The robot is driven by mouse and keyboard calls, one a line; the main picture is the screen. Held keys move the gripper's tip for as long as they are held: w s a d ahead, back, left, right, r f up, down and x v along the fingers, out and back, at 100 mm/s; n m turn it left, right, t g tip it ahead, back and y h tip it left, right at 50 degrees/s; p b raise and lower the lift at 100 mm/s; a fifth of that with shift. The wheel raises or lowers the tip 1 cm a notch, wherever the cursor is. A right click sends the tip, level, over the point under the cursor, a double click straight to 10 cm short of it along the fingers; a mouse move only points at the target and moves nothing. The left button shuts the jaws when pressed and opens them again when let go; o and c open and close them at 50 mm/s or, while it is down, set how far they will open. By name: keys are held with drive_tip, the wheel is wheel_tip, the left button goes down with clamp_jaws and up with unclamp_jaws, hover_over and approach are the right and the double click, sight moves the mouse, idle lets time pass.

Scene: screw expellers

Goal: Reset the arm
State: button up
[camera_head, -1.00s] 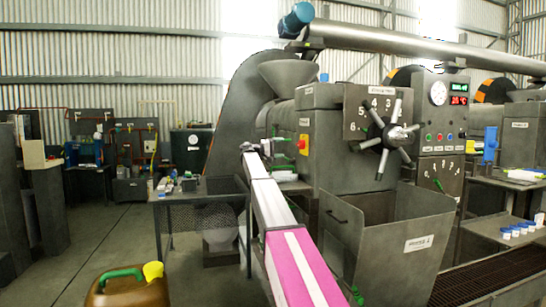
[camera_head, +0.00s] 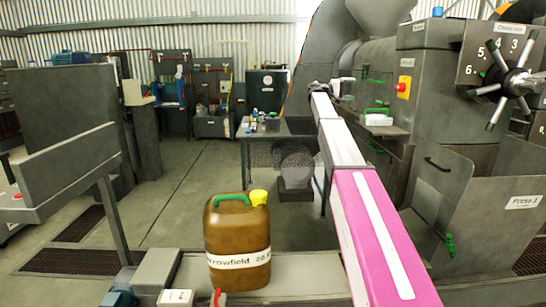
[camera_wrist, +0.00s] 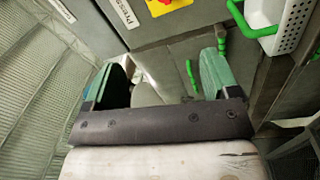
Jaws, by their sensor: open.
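My arm (camera_head: 350,180), white with a pink section, stretches forward from the bottom of the head view toward the press. My gripper (camera_wrist: 162,75) shows in the wrist view with its two green fingers wide apart and nothing between them. In the head view its end is small and dark, so its fingers are hard to make out. It is in front of the grey press (camera_head: 440,75), left of the yellow switch plate with a red button (camera_head: 405,87). That plate is partly in the wrist view (camera_wrist: 168,5).
A white basket with green handles (camera_head: 377,119) sits by the press; it also shows upper right in the wrist view (camera_wrist: 268,18). A brown jerrycan (camera_head: 238,243) stands in front. A mesh table (camera_head: 262,136) is left of my arm. The floor (camera_head: 190,190) farther left is open.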

drive_tip(key=s+a+f+n+t+y, duration=0.1)
drive_tip(key=s+a+f+y, duration=0.15)
drive_tip(key=s+f, duration=0.75)
drive_tip(key=s+a+f+n+y, duration=0.1)
drive_tip(key=s+f+y, duration=0.2)
drive_tip(key=f, duration=1.3)
drive_tip(key=s+a+f+n+t+y, duration=0.1)
drive_tip(key=s+a+f+y, duration=0.15)
drive_tip(key=s+f, duration=0.75)
drive_tip(key=s+a+f+g+y, duration=0.1)
drive_tip(key=s+a+f+y, duration=0.2)
drive_tip(key=s+f, duration=0.5)
drive_tip(key=s+a+f+y, duration=0.4)
drive_tip(key=s+f, duration=0.4)
drive_tip(key=s, duration=0.3)
drive_tip(key=s+a+f+m+g+y, duration=0.1)
drive_tip(key=s+a+f+y, duration=0.3)
drive_tip(key=s+a+f, duration=0.2)
drive_tip(key=s+f, duration=0.2)
drive_tip(key=s, duration=0.2)
drive_tip(key=shift+s+f+g, duration=0.15)
drive_tip(key=shift+s+g, duration=0.15)
drive_tip(key=shift+s, duration=0.05)
